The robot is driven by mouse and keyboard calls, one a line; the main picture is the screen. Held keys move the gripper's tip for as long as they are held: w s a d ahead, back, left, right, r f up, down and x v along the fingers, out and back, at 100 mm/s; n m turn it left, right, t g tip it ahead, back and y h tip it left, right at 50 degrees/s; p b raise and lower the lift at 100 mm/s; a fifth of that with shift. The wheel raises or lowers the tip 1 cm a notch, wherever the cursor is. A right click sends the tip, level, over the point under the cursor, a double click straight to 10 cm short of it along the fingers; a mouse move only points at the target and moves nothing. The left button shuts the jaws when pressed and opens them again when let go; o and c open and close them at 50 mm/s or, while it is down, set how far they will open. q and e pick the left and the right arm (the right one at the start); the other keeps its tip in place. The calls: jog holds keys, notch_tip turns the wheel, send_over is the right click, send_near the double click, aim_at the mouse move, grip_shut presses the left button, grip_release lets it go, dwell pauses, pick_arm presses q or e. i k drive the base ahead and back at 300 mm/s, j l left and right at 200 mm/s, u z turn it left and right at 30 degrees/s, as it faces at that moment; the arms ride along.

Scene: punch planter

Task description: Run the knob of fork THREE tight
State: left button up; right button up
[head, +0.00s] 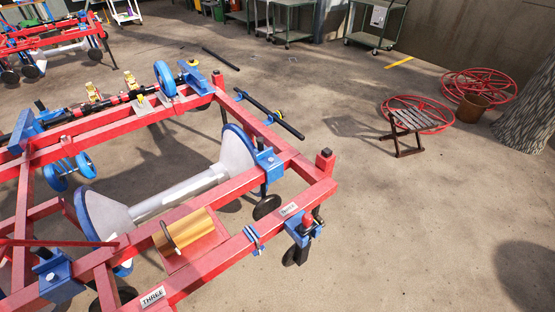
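The red-framed planter (214,191) fills the left half of the head view. A white plate reading THREE (153,296) is on its front red beam at the bottom. Another small plate (289,209) is on the same beam further right; its lettering is too small to read surely. A blue bracket (303,232) with a red-topped knob (307,219) sits at the beam's right end, above a small dark wheel. Another blue bracket (60,279) is at the lower left. I cannot tell which knob belongs to fork THREE. Neither of my grippers shows.
A brass-coloured cylinder (188,230) sits on the frame. A small slatted stool (409,122), red spoked wheels (480,84) and a brown bucket (472,108) stand at right near a tree trunk (530,105).

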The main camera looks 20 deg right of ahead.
aim_at(320, 220)
jog(key=l+u, duration=0.15)
jog(key=l, duration=0.35)
jog(key=k+l+u, duration=0.15)
jog(key=l, duration=0.3)
jog(key=k+l+u, duration=0.15)
jog(key=l, duration=0.35)
jog(key=k+l+u, duration=0.15)
jog(key=l, duration=0.3)
jog(key=k+l+u, duration=0.2)
jog(key=l, duration=0.25)
jog(key=k+l+u, duration=0.15)
jog(key=l, duration=0.25)
jog(key=k+l+u, duration=0.15)
jog(key=l, duration=0.25)
jog(key=k+l+u, duration=0.15)
jog(key=k+l, duration=0.1)
jog(key=l, duration=0.1)
